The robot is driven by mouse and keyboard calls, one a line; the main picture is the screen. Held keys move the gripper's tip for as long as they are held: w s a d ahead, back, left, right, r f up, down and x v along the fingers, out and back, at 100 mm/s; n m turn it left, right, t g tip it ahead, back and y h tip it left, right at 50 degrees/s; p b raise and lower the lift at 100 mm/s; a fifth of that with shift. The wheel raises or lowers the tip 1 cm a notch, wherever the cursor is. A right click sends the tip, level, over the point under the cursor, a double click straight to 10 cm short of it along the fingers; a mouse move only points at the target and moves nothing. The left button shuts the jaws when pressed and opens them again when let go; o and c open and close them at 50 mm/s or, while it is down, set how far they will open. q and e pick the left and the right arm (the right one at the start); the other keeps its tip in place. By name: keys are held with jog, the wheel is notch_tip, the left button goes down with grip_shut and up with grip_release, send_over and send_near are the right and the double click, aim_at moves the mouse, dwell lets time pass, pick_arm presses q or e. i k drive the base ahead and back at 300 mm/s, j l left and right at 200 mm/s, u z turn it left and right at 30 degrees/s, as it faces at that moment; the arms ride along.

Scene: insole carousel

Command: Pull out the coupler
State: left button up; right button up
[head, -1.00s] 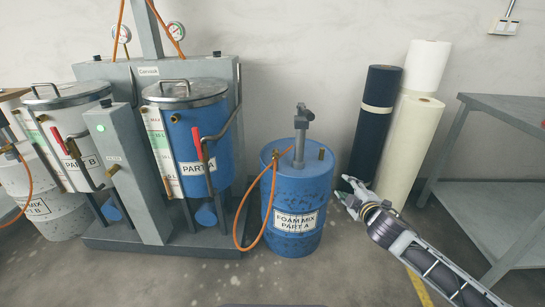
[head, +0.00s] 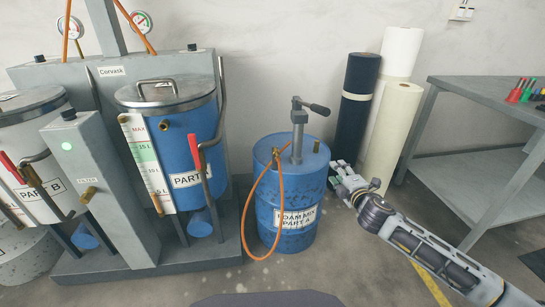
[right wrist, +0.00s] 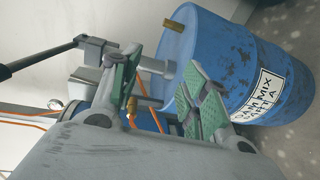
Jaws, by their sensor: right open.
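The blue foam mix drum (head: 290,190) stands on the floor with a grey pump (head: 297,130) upright in its top. An orange hose (head: 246,215) hangs in a loop down the drum's front. A small brass fitting (head: 275,153), seemingly the coupler, is at the hose's upper end by the pump. In the right wrist view a brass piece (right wrist: 131,107) shows beyond the fingers, near the orange hose. My right gripper (head: 346,183) is open and empty, just right of the drum. Its green-padded fingers (right wrist: 162,75) show apart in the wrist view. My left gripper is out of view.
The Part A tank (head: 180,140) and its grey stand are left of the drum. Dark (head: 352,120) and white (head: 388,140) rolls stand behind my right gripper. A grey bench (head: 490,98) with small tools is at the right. Floor in front of the drum is clear.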

aim_at(277, 155)
jog(key=i+j+z, duration=0.1)
jog(key=j+z, duration=0.15)
jog(key=j, duration=0.55)
jog(key=j+z, duration=0.2)
jog(key=j, duration=0.65)
